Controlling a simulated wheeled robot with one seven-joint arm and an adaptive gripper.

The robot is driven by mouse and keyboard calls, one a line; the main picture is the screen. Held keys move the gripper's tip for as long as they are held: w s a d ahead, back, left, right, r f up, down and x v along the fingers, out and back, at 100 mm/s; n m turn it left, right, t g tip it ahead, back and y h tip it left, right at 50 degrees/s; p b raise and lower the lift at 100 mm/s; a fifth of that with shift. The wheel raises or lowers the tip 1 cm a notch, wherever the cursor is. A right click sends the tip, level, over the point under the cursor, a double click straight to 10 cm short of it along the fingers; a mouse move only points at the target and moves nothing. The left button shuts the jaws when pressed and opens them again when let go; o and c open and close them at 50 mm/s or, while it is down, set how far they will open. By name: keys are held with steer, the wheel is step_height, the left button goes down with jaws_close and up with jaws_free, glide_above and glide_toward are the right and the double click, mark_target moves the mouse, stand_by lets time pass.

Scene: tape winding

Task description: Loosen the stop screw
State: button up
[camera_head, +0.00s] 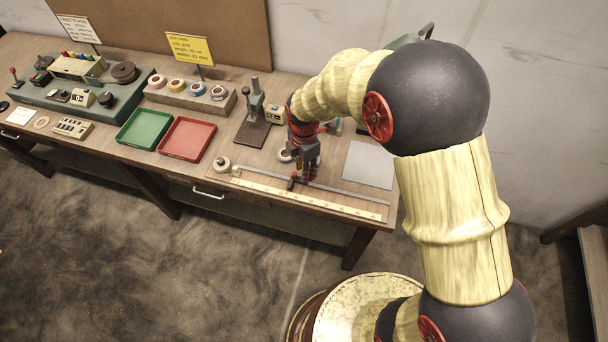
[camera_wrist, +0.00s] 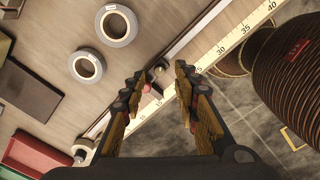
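The measuring rail (camera_head: 340,199) with its numbered scale lies along the front of the table. In the wrist view, a small dark stop block (camera_wrist: 158,72) sits on the rail. A small pinkish-red knob (camera_wrist: 147,88) beside it looks like the stop screw. My gripper (camera_head: 300,179) points down over the rail at the stop, largely hiding it in the head view. In the wrist view my gripper (camera_wrist: 160,75) is open, with the block and knob in the gap between its fingers, closer to the left finger. I cannot tell whether that finger touches the knob.
Two tape rolls (camera_wrist: 116,25) (camera_wrist: 86,66) lie beside the rail. A grey sheet (camera_head: 369,165) lies to the right. A press-like stand (camera_head: 254,120) stands behind. Red (camera_head: 187,138) and green (camera_head: 144,128) trays lie further left. The table's front edge is close to the rail.

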steer(key=shift+f, duration=1.35)
steer(key=shift+c, duration=0.8)
jaws_close()
